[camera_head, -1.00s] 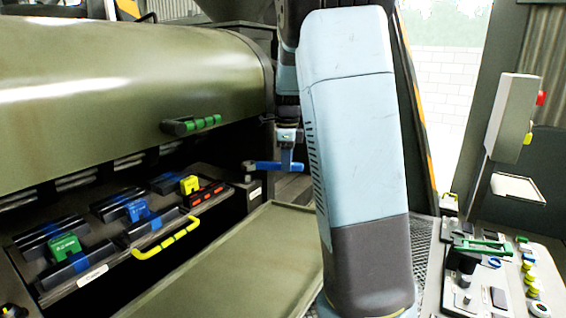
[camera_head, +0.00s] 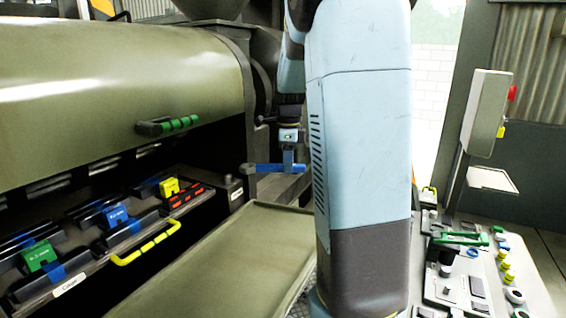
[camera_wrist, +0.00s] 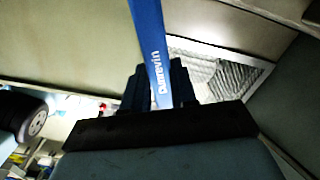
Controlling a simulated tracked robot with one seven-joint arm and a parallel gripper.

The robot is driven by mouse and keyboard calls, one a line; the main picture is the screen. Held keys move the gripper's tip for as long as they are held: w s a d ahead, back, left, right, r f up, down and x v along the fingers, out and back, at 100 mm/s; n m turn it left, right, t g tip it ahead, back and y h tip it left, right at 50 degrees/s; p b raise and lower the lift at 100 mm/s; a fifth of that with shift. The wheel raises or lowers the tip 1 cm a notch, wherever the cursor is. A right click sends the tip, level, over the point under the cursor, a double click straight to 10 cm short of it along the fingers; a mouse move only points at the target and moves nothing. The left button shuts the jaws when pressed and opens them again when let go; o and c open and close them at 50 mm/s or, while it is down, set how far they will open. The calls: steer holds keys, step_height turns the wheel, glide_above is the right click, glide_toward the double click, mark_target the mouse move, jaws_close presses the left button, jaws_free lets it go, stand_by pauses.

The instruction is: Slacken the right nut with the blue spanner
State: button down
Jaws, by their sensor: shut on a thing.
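The blue spanner (camera_head: 268,168) is held level in my gripper (camera_head: 288,157), left of my large arm link, with its head pointing left. In the wrist view the blue spanner (camera_wrist: 147,32) runs upward from between the two dark fingers of my gripper (camera_wrist: 160,88), which are shut on it. A small dark post (camera_head: 233,184) stands at the right end of the panel, near the spanner's head in the picture. I cannot tell whether this is the right nut. The spanner appears apart from it. No nut shows clearly in the wrist view.
The panel carries green, blue and yellow blocks (camera_head: 117,215) and a yellow handle (camera_head: 146,243). A green-gripped handle (camera_head: 168,125) is on the large olive cover (camera_head: 100,80). An empty tray (camera_head: 200,262) lies below. A control desk (camera_head: 470,275) stands at the right.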

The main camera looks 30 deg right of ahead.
steer(key=shift+s+d+r, duration=0.1)
steer(key=shift+s+d, duration=0.35)
steer(key=shift+s, duration=0.25)
steer(key=shift+s+d+r, duration=0.1)
steer(key=shift+s+d, duration=0.4)
steer(key=shift+s, duration=0.25)
steer(key=shift+s+d+r, duration=0.1)
steer(key=shift+s+d, duration=0.35)
steer(key=shift+s, duration=0.25)
